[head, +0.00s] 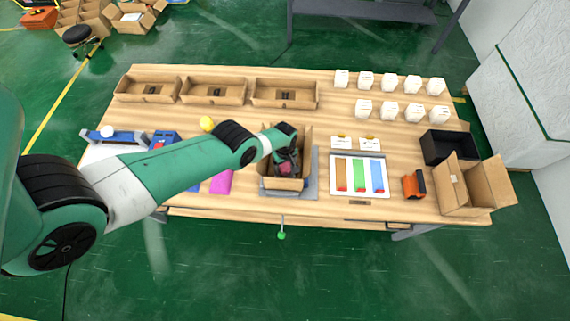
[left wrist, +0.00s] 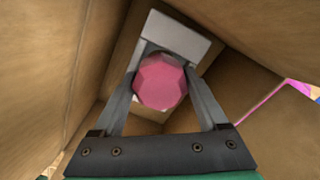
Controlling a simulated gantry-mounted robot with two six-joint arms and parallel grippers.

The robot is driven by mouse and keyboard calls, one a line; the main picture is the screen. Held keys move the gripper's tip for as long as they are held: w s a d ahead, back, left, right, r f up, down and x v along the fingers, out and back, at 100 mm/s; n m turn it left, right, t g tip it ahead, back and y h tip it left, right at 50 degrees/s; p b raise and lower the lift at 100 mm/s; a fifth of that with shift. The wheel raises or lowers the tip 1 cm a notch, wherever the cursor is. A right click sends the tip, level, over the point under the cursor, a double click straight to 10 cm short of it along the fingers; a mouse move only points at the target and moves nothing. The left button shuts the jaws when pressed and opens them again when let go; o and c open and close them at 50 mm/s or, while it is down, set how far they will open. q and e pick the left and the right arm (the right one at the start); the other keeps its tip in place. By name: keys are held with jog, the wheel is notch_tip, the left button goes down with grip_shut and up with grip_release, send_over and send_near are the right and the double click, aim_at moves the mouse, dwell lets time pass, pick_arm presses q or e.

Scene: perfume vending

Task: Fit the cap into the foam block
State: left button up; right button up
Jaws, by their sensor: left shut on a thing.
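My left gripper (head: 286,158) reaches down into the open cardboard box (head: 298,184) on the middle of the table. In the left wrist view its two fingers are shut on a pink faceted cap (left wrist: 160,82). The cap also shows in the head view (head: 285,169), inside the box walls. A pale grey-white foam block (left wrist: 172,35) lies beyond the cap in the box. The cap overlaps the block in this view, so I cannot tell whether they touch. My right gripper is not in view.
Cardboard walls stand close around my left gripper. The box rests on a grey plate (head: 308,190). A white tray (head: 358,188) with coloured strips lies right of it, and a magenta item (head: 221,182) lies left. Three cardboard trays (head: 213,97) and several white boxes (head: 388,82) stand behind.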

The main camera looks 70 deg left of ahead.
aim_at(285, 164)
pick_arm(q)
jog(key=o, duration=1.5)
jog(key=shift+c, duration=0.2)
notch_tip(285, 164, up, 13)
jog(key=p, duration=1.2)
jog(key=shift+f+p, duration=0.15)
jog(key=shift+p, duration=0.25)
